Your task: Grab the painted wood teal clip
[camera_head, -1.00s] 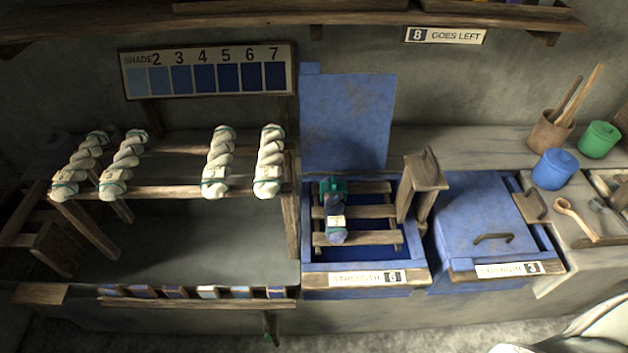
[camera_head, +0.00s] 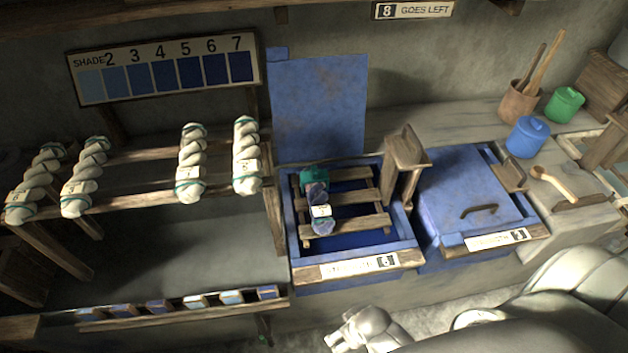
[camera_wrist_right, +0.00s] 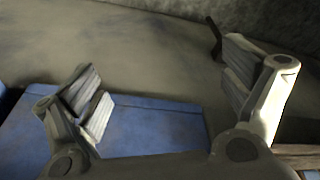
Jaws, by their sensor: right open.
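The teal clip (camera_head: 314,178) sits at the back of a wooden rack (camera_head: 352,222) over the open blue vat (camera_head: 296,245). It is at the top end of a dark blue bundle (camera_head: 320,197) with a pale tag. My right arm enters the head view from the lower right, and its gripper (camera_head: 350,330) is low, in front of the vats and well short of the clip. In the right wrist view the same gripper (camera_wrist_right: 168,85) is open and empty, with blue and grey surfaces beyond its fingers. The clip is not visible there. My left gripper is not in view.
A closed blue vat (camera_head: 465,188) with a handle stands right of the open one. A wooden post (camera_head: 405,165) rises between them. Pale twisted skeins (camera_head: 246,155) hang at left. A blue lid (camera_head: 318,105) stands upright behind the open vat.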

